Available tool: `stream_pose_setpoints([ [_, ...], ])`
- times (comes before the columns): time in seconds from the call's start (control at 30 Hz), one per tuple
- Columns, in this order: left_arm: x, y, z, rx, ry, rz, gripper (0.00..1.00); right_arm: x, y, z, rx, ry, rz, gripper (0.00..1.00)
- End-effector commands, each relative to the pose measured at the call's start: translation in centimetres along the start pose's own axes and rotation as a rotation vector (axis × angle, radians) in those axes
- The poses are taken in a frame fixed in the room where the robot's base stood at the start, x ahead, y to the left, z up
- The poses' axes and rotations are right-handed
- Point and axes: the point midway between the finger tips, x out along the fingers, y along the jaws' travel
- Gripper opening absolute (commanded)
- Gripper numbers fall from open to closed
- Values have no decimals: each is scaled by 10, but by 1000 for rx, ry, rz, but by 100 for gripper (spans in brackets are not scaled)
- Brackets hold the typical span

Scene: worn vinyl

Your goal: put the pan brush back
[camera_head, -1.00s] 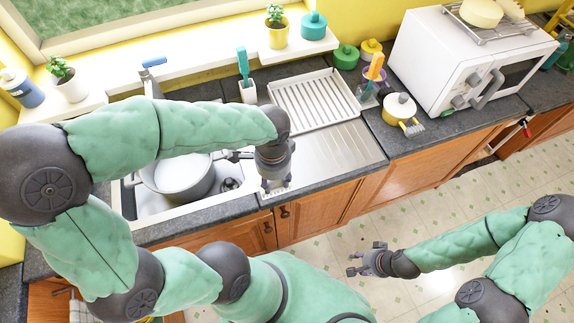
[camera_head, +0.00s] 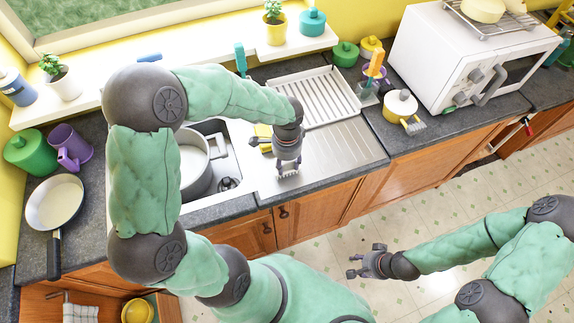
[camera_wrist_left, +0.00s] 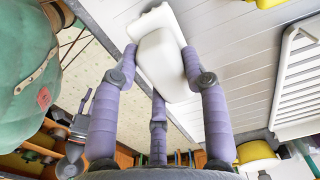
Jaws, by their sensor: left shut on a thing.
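My right gripper (camera_head: 360,264) is open and empty over the floor.
A saucepan (camera_head: 195,172) stands in the sink left of my gripper. A white ribbed rack (camera_head: 315,97) lies behind it. The microwave (camera_head: 460,60) bounds the right side. The steel surface right of my gripper is clear.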

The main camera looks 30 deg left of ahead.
Motion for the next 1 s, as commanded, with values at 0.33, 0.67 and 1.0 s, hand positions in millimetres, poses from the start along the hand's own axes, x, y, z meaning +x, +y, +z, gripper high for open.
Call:
stream_pose_setpoints([
  [0.33,14,0,0,-1,1,0,5,3,1,0,0,0,0,40],
  [0.67,18,0,0,-1,1,0,68,6,2,0,0,0,0,40],
  [1.0,14,0,0,-1,1,0,68,3,1,0,0,0,0,40],
])
